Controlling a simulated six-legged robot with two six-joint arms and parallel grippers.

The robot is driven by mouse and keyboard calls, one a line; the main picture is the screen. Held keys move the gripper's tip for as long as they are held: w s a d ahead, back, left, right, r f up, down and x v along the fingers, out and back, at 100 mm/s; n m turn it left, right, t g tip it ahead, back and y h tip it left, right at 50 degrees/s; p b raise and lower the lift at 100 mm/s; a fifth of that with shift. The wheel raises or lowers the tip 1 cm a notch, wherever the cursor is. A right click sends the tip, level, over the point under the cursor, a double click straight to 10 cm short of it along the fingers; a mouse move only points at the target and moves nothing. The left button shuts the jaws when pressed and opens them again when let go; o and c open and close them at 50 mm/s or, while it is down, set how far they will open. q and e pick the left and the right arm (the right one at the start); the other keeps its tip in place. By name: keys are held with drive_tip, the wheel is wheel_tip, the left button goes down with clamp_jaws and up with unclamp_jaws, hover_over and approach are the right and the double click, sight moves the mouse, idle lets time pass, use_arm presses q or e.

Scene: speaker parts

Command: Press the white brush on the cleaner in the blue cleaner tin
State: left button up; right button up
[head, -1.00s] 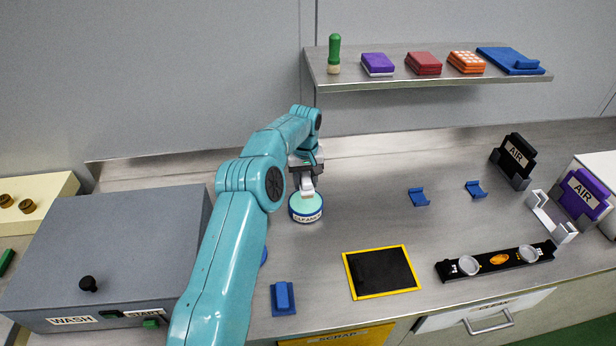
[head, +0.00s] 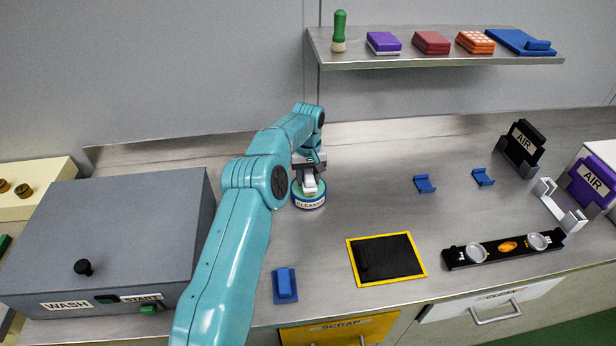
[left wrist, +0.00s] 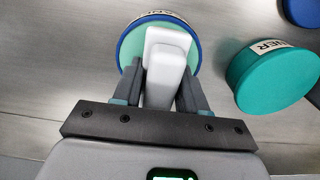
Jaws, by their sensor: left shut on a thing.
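The blue cleaner tin (head: 309,203) stands on the steel bench below my left gripper, its label facing forward. It also shows in the left wrist view (left wrist: 126,46), with a blue rim around teal cleaner. My left gripper (head: 310,176) is shut on the white brush (left wrist: 167,58), seen in the left wrist view between the fingers (left wrist: 160,88). The brush (head: 310,185) is over the cleaner and overlaps it in both views; I cannot tell whether it touches. Its working end is hidden. My right gripper is not in view.
A teal tin (left wrist: 272,80) with a partly seen label is right of the blue tin in the left wrist view. A grey wash box (head: 110,235) is left, a black yellow-edged mat (head: 395,258) front centre, a black rack (head: 500,251) right. A shelf (head: 430,62) hangs above.

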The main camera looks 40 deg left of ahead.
sight(308, 172)
use_arm(q)
drive_tip(key=shift+w, duration=0.1)
drive_tip(key=shift+f+b, duration=0.3)
drive_tip(key=shift+f, duration=0.3)
idle(1.3)
drive_tip(key=shift+r+p, duration=2.6)
drive_tip(key=shift+r, duration=1)
drive_tip(key=shift+f, duration=0.1)
drive_tip(key=shift+s, duration=0.2)
